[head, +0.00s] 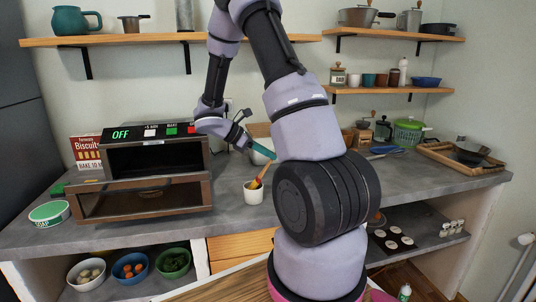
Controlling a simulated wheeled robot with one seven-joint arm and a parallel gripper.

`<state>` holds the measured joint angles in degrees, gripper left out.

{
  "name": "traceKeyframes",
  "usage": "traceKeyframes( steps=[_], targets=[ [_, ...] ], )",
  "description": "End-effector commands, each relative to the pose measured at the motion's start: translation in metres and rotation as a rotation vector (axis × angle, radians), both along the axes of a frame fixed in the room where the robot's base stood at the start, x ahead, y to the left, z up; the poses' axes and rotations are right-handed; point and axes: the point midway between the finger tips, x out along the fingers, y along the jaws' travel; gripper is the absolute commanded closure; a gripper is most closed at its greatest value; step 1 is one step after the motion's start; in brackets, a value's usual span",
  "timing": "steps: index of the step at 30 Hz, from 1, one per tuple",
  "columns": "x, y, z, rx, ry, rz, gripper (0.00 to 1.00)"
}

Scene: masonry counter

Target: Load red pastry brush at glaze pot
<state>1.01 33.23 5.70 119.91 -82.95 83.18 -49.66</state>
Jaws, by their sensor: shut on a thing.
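My gripper (246,138) is in front of the back wall, right of the oven and above the counter. It is shut on a slim teal thing (263,149), which slopes down to the right towards my arm. I cannot tell what its far end is. A small white pot (253,194), which looks like the glaze pot, stands on the counter below and apart from the gripper. A brush-like thing with red and yellow-orange parts (258,182) leans in it, tilted up to the right. My arm hides the space just right of it.
An oven (144,180) showing OFF stands left of the pot. A white bowl (258,158) is behind the teal thing. A soap tub (49,213) is at the front left. A green pot (408,133) and a wooden tray (437,152) are at right. Counter around the white pot is clear.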

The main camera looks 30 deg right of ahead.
Motion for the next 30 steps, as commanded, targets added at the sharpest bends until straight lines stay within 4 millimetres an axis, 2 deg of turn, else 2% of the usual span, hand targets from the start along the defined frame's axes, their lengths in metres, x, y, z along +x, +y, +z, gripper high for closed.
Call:
traceKeyframes(
  steps=[16, 30],
  targets=[
    [0.000, 0.001, 0.000, 0.003, 0.002, 0.002, 1.00],
    [0.000, 0.001, 0.038, 0.001, -0.002, 0.000, 1.00]
  ],
)
